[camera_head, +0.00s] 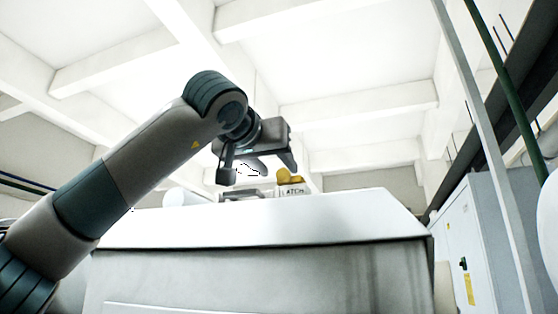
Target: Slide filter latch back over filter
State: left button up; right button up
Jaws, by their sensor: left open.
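The latch shows as a yellow knob (288,177) above a small pale label plate (293,190) whose lettering seems to read "LATCH". It stands at the top of the big white machine housing (270,222). My left gripper (258,172) is open above the housing top, its fingers pointing down. Its right finger is close above the knob in the picture; I cannot tell whether they touch. A white rounded part (186,197) shows left of the gripper; I cannot tell whether it is the filter. The housing edge hides the lower parts. My right gripper is not in view.
A low grey part (241,195) sits on the housing below the gripper. A light cabinet (478,245) with yellow labels stands at the right, behind a slanted pale post (487,140). A green pipe (507,80) runs beside it. The space above the housing is otherwise open.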

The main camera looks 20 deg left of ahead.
aim_at(289, 180)
pick_arm(q)
jog(key=shift+w+d+p, duration=0.1)
jog(key=shift+w+p, duration=0.25)
jog(key=shift+w, duration=0.8)
